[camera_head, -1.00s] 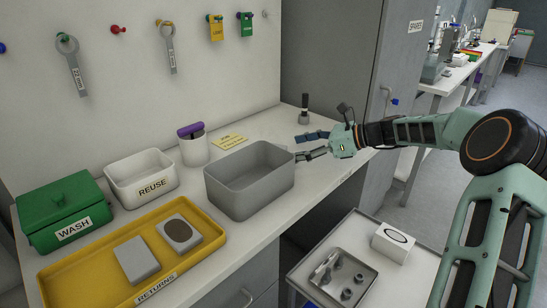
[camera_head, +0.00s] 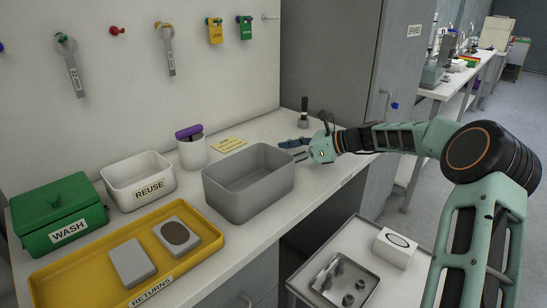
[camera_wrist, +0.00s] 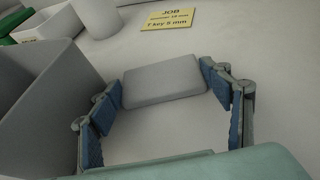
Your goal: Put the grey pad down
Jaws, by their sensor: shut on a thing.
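The grey pad (camera_wrist: 165,84) is a flat block with rounded edges. In the wrist view it sits between the two blue-lined fingertips of my gripper (camera_wrist: 163,82), which is shut on it. It is close above or on the white bench; I cannot tell which. In the head view my gripper (camera_head: 298,149) is low over the bench, just right of the grey bin (camera_head: 228,198), and the held pad cannot be made out. Another plain grey pad (camera_head: 132,262) and a pad with a dark disc (camera_head: 175,235) lie in the yellow RETURNS tray (camera_head: 84,263).
A yellow JOB note (camera_wrist: 167,19) lies on the bench beyond the pad. A white cup (camera_head: 192,153), the REUSE bin (camera_head: 140,184) and the green WASH box (camera_head: 60,215) stand left. A dark-handled upright tool (camera_head: 304,115) stands behind my gripper. A cart (camera_head: 345,240) is in front.

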